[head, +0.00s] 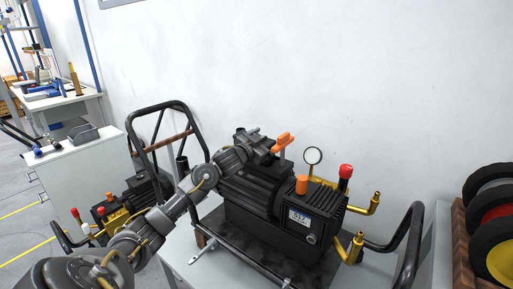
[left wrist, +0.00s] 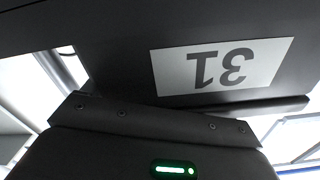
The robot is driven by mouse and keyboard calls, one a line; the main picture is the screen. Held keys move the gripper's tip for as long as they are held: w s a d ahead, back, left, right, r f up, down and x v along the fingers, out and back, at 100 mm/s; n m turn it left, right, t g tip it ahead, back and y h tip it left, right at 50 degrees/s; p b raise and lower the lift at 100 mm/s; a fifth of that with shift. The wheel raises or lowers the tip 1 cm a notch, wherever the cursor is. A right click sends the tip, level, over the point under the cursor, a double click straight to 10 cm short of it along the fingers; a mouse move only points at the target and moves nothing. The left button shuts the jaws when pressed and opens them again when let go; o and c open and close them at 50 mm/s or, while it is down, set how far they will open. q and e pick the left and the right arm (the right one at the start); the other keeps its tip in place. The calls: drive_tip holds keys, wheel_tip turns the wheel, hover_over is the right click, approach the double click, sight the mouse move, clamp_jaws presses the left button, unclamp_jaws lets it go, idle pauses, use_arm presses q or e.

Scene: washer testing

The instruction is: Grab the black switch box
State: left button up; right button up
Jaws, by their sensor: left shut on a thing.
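My left arm reaches in from the lower left in the head view, and my left gripper (head: 266,146) is over the top of the black motor. It is shut on a dark thing that I take to be the black switch box, mostly hidden by the gripper in the head view. In the left wrist view the black switch box (left wrist: 125,62) fills the upper part, close against my gripper's body (left wrist: 150,135). It bears a white label reading 31 upside down. The fingertips are hard to make out. My right gripper is out of view.
An orange part (head: 283,142) is beside my gripper. Black tube handles (head: 407,250) flank the unit. Reels (head: 492,230) stand at right.

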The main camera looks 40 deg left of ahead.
use_arm(q)
drive_tip(key=shift+r, duration=0.15)
drive_tip(key=shift+r, duration=0.6)
drive_tip(key=s+d+r, duration=0.1)
drive_tip(key=s+r, duration=0.3)
drive_tip(key=s+d+r+p, duration=0.1)
drive_tip(key=s+d+r, duration=0.1)
drive_tip(key=s+r, duration=0.1)
drive_tip(key=s+d+r+p, duration=0.1)
drive_tip(key=s+d+r, duration=0.1)
drive_tip(key=s+r, duration=0.2)
drive_tip(key=shift+s+d+r, duration=0.1)
drive_tip(key=shift+s+r, duration=0.05)
drive_tip(key=shift+s, duration=0.35)
drive_tip(key=shift+s+d+r, duration=0.1)
drive_tip(key=shift+s+r, duration=0.05)
drive_tip(key=shift+s, duration=0.35)
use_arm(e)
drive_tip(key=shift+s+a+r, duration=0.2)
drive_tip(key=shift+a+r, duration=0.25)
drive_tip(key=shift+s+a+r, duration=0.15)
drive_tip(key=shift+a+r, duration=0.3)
use_arm(q)
drive_tip(key=shift+a, duration=0.1)
